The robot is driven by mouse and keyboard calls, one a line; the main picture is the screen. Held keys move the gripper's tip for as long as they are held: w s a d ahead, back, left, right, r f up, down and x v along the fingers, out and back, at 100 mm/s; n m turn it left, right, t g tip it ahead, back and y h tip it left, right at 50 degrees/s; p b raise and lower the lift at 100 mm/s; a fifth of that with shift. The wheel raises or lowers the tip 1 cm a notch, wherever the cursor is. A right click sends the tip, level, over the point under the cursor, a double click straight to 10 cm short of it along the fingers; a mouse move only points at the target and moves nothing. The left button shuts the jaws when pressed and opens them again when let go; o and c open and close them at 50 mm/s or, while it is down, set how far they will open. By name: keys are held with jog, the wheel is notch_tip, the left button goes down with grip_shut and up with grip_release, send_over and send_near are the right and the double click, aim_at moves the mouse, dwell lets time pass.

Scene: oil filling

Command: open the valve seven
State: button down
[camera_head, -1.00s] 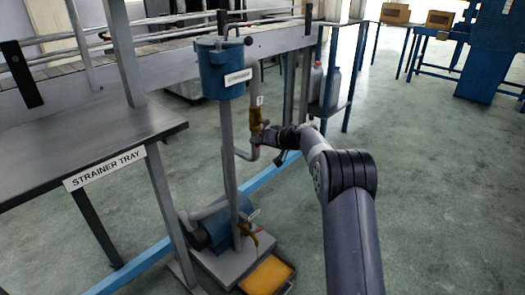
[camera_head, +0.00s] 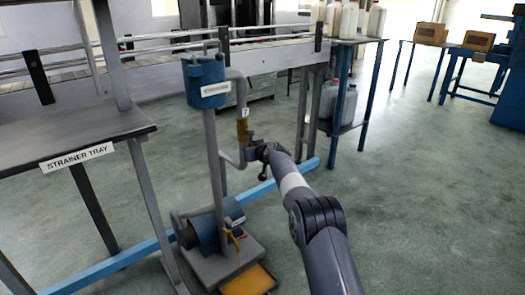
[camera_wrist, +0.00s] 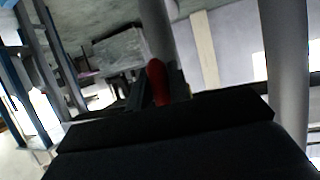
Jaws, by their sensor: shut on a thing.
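Valve seven (camera_head: 242,129) is a brass-yellow valve on the grey vertical pipe beside the blue strainer pot (camera_head: 205,82). A small white tag reading 7 (camera_head: 245,112) sits just above it. My gripper (camera_head: 252,151) is at the valve's lower right side, with my arm reaching in from the bottom right. In the wrist view a red valve handle (camera_wrist: 157,84) stands between the dark fingers of my gripper (camera_wrist: 160,90), and they are shut on it. The handle's lower part is hidden by the gripper. How far the handle is turned cannot be told.
A blue motor-pump (camera_head: 205,230) stands on a grey base below the valve. A tray of yellow oil (camera_head: 248,282) lies on the floor. The strainer tray table (camera_head: 60,145) is at left. A shelf with white jugs (camera_head: 350,40) stands behind. Floor at right is clear.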

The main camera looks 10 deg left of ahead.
jog(key=shift+d, duration=0.1)
dwell(0.5)
jog(key=c, duration=1.3)
grip_release()
jog(key=shift+w, duration=0.1)
jog(key=b+v, duration=0.3)
jog(key=v, duration=0.8)
jog(key=shift+b, duration=0.35)
jog(key=shift+f, duration=0.1)
